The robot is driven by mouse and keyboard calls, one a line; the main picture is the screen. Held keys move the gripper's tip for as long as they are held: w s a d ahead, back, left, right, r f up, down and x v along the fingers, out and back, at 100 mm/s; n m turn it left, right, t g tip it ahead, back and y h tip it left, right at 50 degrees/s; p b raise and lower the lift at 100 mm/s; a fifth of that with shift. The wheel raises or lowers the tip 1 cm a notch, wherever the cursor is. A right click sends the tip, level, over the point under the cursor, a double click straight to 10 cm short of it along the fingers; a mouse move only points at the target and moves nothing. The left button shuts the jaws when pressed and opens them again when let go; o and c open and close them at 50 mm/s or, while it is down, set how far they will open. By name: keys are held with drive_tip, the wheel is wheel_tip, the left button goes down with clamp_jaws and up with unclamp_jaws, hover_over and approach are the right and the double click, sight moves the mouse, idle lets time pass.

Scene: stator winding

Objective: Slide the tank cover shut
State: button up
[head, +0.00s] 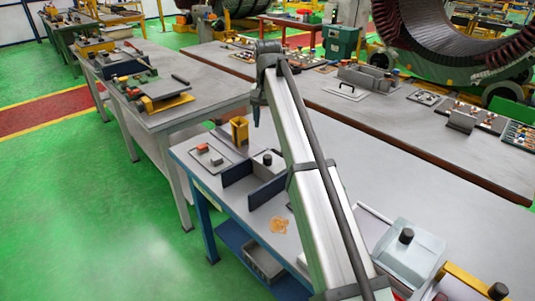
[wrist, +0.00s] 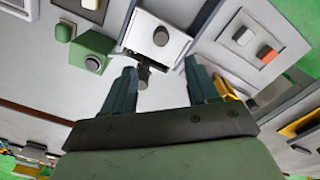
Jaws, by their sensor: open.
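My gripper (head: 257,112) hangs high over the near bench, pointing down. A small pale box with a black knob on top (head: 263,166) stands on the bench beside dark blue panels. A white-topped box with a black knob (wrist: 174,44) shows ahead of the fingers in the wrist view. A larger pale cover with a black knob (head: 418,250) lies at the front right in the head view. I cannot tell for sure which is the tank cover.
A tray with small blocks (head: 226,164) and a yellow holder (head: 239,131) stand at the bench's left end. An orange patch (head: 279,225) lies on the bench. A longer bench (head: 440,137) with tools runs behind. My arm hides part of the near bench.

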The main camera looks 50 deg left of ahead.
sight(267, 157)
wheel_tip(267, 157, down, 13)
drive_tip(key=shift+r, duration=0.15)
idle(0.4)
clamp_jaws()
idle(0.5)
